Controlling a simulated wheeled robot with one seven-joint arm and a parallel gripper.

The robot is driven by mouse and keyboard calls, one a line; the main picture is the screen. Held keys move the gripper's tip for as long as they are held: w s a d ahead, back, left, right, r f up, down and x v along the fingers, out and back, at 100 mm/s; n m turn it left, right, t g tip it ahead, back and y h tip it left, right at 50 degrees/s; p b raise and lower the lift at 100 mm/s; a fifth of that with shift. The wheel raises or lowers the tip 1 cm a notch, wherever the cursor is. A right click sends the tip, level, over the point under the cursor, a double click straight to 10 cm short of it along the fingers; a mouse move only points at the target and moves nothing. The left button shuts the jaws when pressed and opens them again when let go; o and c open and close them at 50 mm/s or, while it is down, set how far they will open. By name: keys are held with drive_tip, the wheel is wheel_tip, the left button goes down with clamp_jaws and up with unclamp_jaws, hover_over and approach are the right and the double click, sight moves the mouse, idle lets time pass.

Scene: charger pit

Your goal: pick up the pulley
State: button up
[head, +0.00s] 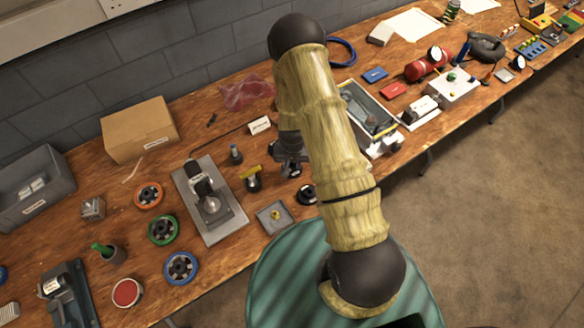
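No single thing is plainly the pulley. Three spoked, wheel-like things that could be pulleys lie flat on the wooden bench: an orange-rimmed one (148,195), a green-rimmed one (163,229) and a blue-rimmed one (180,268) nearest the front edge. A small black round thing (306,194) lies near the front edge, just below my gripper in the picture; I cannot tell what it is. My gripper (289,168) is over the bench, right of the three wheels and partly hidden by my arm. Its fingers are too small and dark to read.
A grey plate fixture (228,220) stands between the wheels and my gripper. Near it are a yellow-topped part (252,179) and a small square tray (273,217). A cardboard box (139,130) and grey bin (40,185) stand at the back left. A red cylinder (425,67) lies farther right.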

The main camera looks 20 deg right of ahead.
drive_tip(key=shift+c, duration=1.4)
wheel_tip(320, 180, up, 10)
drive_tip(key=b, duration=0.1)
drive_tip(key=shift+b, duration=0.35)
idle(0.6)
wheel_tip(320, 180, down, 6)
drive_tip(key=n, duration=0.3)
drive_tip(key=shift+w+r, duration=0.1)
drive_tip(key=shift+w, duration=0.05)
